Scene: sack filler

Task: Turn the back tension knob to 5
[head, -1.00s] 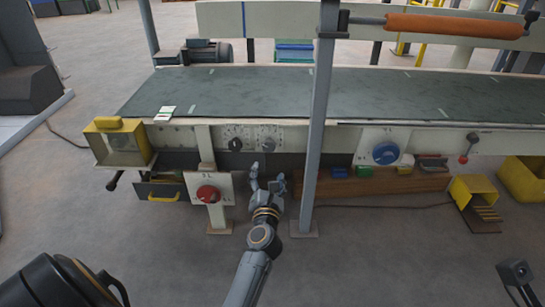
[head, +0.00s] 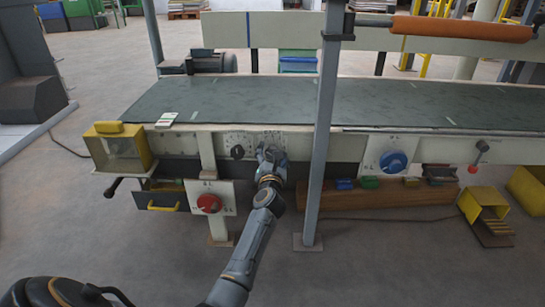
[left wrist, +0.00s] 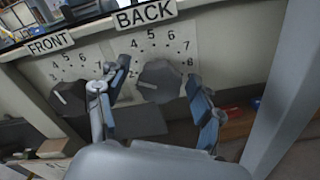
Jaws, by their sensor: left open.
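The back tension knob (left wrist: 160,80) is a dark round knob under the BACK label (left wrist: 146,14) in the left wrist view. Numbers 4 to 8 show on the dial around it, and a pale mark on the knob points left. My left gripper (left wrist: 153,100) is open, with one finger left of the knob and one right of it. I cannot tell whether either finger touches it. In the head view my left gripper (head: 270,156) is at the machine's front panel and hides this knob. My right gripper is out of view.
The front knob (left wrist: 70,98) sits just left, under the FRONT label (left wrist: 49,43). A grey upright post (head: 318,130) stands close to the right of my left gripper. A red knob (head: 209,203) on a white plate is lower left; a blue knob (head: 393,162) is farther right.

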